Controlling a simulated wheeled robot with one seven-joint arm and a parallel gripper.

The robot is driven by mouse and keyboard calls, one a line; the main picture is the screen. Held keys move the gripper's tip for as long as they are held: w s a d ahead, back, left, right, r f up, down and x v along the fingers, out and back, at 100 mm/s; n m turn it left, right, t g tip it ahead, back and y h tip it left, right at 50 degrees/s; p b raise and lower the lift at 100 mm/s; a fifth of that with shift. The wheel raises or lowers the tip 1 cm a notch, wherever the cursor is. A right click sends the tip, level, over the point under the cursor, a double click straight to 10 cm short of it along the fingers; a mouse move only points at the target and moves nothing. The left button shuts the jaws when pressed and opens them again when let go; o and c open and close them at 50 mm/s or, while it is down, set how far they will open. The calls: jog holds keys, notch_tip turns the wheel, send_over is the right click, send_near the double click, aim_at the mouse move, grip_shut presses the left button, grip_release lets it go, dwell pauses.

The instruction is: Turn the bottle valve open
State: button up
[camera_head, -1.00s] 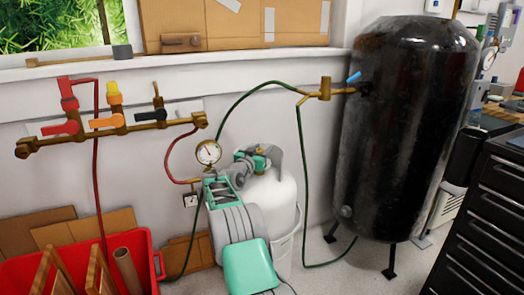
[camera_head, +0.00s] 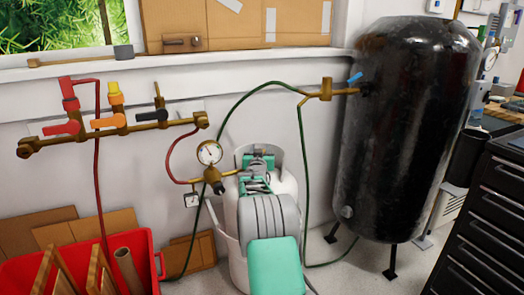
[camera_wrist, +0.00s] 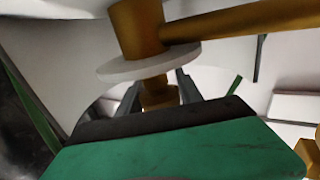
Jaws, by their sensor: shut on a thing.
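The white gas bottle (camera_head: 288,187) stands on the floor by the wall, largely behind my arm. Its brass valve is mostly hidden by my gripper (camera_head: 257,162) in the head view. In the wrist view, my gripper (camera_wrist: 159,88) has its two dark fingers on either side of a brass part of the bottle valve (camera_wrist: 158,92), just below a pale disc (camera_wrist: 150,62). The fingers are shut on this part. Exactly how they touch it is partly hidden by the green gripper body.
A brass pressure gauge (camera_head: 209,153) and fitting sit just left of my gripper. A brass manifold (camera_head: 150,126) with coloured levers is on the wall. A black tank (camera_head: 405,130) stands right, linked by a green hose (camera_head: 301,150). A red bin (camera_head: 60,275) is lower left.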

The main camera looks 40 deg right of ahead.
jog(key=n+t+y, duration=0.1)
jog(key=n+t+y+b, duration=0.1)
jog(key=y, duration=0.1)
jog(key=n+t+y, duration=0.1)
jog(key=shift+w+a+f+n+y, duration=0.2)
jog(key=shift+f+n+y, duration=0.1)
jog(key=shift+y, duration=0.1)
jog(key=n+y, duration=0.1)
jog(key=n+t+y+b, duration=0.1)
jog(key=shift+a+r+y, duration=0.1)
jog(key=shift+a+y, duration=0.15)
jog(key=shift+y, duration=0.15)
jog(key=shift+w+a+r+n+t+y+p, duration=0.15)
jog(key=shift+n+y+p, duration=0.1)
jog(key=shift+n+y, duration=0.45)
jog(key=shift+s+a+f+n+t+y+p, duration=0.1)
jog(key=shift+a+n+t+y+p, duration=0.2)
jog(key=shift+y, duration=0.65)
jog(key=shift+w+a+r+n+t+y+p, duration=0.1)
jog(key=shift+n+y+p, duration=0.15)
jog(key=shift+n+y, duration=0.5)
jog(key=shift+a+y, duration=0.1)
jog(key=shift+y, duration=0.5)
jog(key=o, duration=1.4)
jog(key=shift+w, duration=0.1)
jog(key=s+p, duration=0.1)
jog(key=s, duration=0.6)
jog(key=shift+s+d+p, duration=0.2)
jog(key=shift+s+p, duration=0.2)
